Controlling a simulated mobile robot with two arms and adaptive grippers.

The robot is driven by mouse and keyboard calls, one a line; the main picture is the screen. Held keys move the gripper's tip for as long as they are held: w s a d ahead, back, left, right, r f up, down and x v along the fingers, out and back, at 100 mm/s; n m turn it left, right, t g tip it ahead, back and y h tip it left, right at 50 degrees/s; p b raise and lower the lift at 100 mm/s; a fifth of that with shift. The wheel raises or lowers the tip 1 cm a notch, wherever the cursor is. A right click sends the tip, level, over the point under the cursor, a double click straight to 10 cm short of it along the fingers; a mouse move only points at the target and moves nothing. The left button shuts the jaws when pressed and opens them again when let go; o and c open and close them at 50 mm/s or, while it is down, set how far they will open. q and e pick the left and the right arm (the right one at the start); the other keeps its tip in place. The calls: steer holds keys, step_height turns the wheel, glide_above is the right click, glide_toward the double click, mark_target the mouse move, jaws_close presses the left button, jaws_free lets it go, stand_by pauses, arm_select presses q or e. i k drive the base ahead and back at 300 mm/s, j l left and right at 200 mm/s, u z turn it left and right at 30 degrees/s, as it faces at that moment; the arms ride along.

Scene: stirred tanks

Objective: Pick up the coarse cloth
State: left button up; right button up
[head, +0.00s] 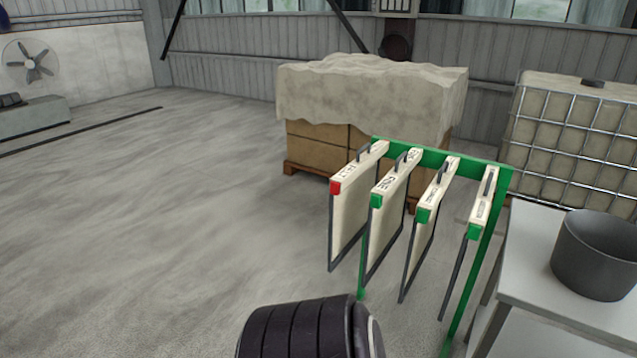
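Several cream cloth panels with dark frames and top handles hang side by side from a green rack (437,157). The leftmost panel (350,215) has a red tab at its near top corner. The second panel (385,222), the third panel (422,245) and the rightmost panel (482,215) have green tabs. Small dark lettering is on their top bars, too small to read surely, so I cannot tell which is the coarse cloth. Neither gripper shows. A dark ribbed part at the bottom edge seems to be my own arm.
A pallet of boxes under a grey cover (370,95) stands behind the rack. A caged tank (570,140) is at the right. A light table (530,265) with a dark grey bucket (597,255) stands right of the rack. The floor (150,230) at left is clear.

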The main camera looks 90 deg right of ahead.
mark_target(422, 236)
steer(key=j+z, duration=0.15)
steer(key=z, duration=1.8)
steer(key=k+l, duration=0.05)
steer(key=l, duration=0.05)
